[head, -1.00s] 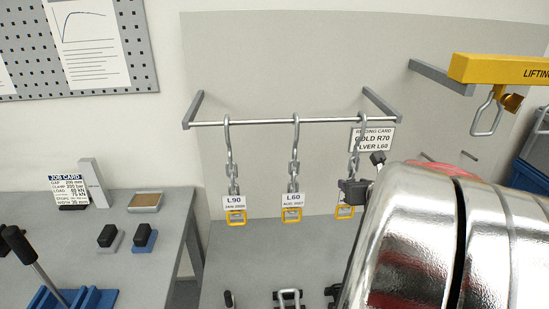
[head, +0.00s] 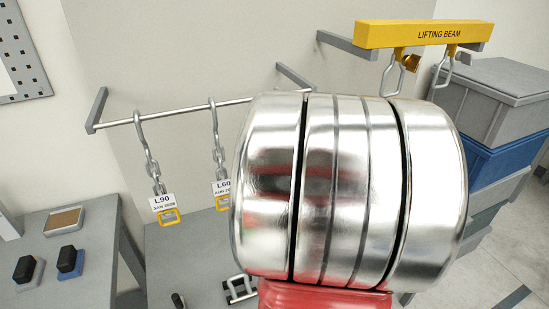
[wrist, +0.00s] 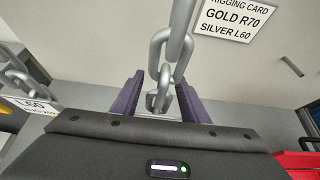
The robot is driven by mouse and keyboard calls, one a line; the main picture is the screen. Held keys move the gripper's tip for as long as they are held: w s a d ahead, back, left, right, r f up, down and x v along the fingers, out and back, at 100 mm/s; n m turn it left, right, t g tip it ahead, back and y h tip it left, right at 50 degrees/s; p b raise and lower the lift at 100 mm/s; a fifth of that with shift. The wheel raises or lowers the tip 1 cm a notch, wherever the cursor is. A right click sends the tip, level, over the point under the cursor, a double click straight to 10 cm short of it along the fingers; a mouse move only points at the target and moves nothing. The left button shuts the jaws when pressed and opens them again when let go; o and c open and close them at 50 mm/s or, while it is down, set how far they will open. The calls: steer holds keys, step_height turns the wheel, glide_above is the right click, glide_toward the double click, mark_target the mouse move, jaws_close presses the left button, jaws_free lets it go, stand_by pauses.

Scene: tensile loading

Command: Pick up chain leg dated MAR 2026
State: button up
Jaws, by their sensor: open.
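In the wrist view a silver chain leg (wrist: 158,58) hangs between the two purple fingers of my gripper (wrist: 157,98). The fingers are apart, one on each side of the links. This leg's tag and date do not show. In the head view, the leg tagged L90 (head: 149,160) and the leg tagged L60 (head: 215,140) hang from the rail (head: 185,112); their small date lines are hard to read. L60's tag also shows at the left of the wrist view (wrist: 36,105). My arm hides the gripper and the third leg in the head view.
A rigging card (wrist: 238,22) reading GOLD R70, SILVER L60 is beyond the chain. A yellow lifting beam (head: 425,34) with hanging shackles is at upper right. Stacked bins (head: 495,110) stand at right. A grey table (head: 85,230) is at lower left.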

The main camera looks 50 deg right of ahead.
steer(key=shift+c, duration=0.2)
jaws_close()
stand_by(0.3)
steer(key=shift+r, duration=0.15)
stand_by(0.8)
